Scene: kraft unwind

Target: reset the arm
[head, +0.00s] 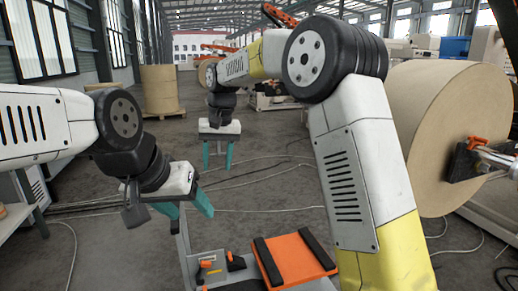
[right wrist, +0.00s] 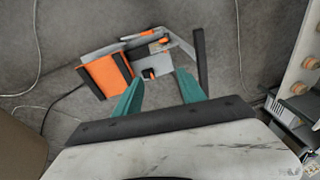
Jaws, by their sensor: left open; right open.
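My left gripper (head: 187,207) is at the left centre of the head view, its teal fingers apart and pointing down. Nothing shows between them. My right gripper (head: 217,168) hangs farther off and a little higher in the picture, its teal fingers apart and empty. My right arm bends over from the right side of the head view. In the right wrist view, the open fingers of the right gripper (right wrist: 160,76) point over the floor and a small orange and grey stand well below. No contact with anything shows.
An orange case with black strips (head: 292,258) and a grey tray (head: 210,268) with orange-handled tools stand low in front. A large kraft roll (head: 440,115) is on the right. Another roll (head: 160,88) stands at the back. Cables cross the floor (head: 270,190).

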